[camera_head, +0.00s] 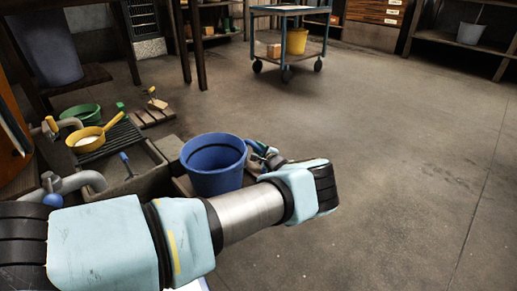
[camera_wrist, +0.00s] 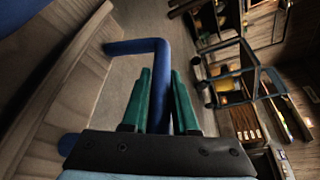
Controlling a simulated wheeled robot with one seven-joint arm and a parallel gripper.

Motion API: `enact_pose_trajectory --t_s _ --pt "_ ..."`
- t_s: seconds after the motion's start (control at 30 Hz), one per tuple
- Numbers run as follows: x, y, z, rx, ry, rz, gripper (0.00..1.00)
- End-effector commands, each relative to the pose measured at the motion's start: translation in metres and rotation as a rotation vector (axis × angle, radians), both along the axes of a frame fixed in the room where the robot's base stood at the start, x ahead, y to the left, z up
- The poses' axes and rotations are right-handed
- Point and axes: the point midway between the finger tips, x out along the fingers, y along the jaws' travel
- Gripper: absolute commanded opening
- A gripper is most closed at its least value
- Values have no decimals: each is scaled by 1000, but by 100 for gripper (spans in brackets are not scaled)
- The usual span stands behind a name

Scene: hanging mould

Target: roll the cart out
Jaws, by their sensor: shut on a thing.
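My gripper (camera_head: 262,152) is low, just right of the blue bucket (camera_head: 213,160) in the head view. In the wrist view its green fingers (camera_wrist: 161,85) are shut on the upright part of a blue bent handle (camera_wrist: 136,46). The handle stands out from a wooden panel (camera_wrist: 55,80) on the left. Whether this panel belongs to a low cart under the bucket cannot be told. A blue-framed cart (camera_head: 287,9) on dark casters stands apart at the back, out of my gripper's reach, with a yellow bucket (camera_head: 297,41) on its lower shelf.
A dark shelf (camera_head: 485,42) stands at the back right. The floor (camera_head: 400,170) in the middle and right is clear.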

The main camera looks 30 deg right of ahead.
Motion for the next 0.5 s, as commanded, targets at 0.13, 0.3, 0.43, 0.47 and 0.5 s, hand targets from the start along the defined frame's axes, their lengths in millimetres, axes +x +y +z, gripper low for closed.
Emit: enact_pose_trajectory --t_s 0.13,0.3,0.43,0.47,0.5 --pt "-2 -7 2 -7 3 -11 36" --pt "-2 -6 1 -6 3 -10 56" --pt "-1 -4 1 -4 2 -8 57" --pt "-1 -4 1 -4 2 -7 57" --pt "-1 -4 1 -4 2 -7 57"
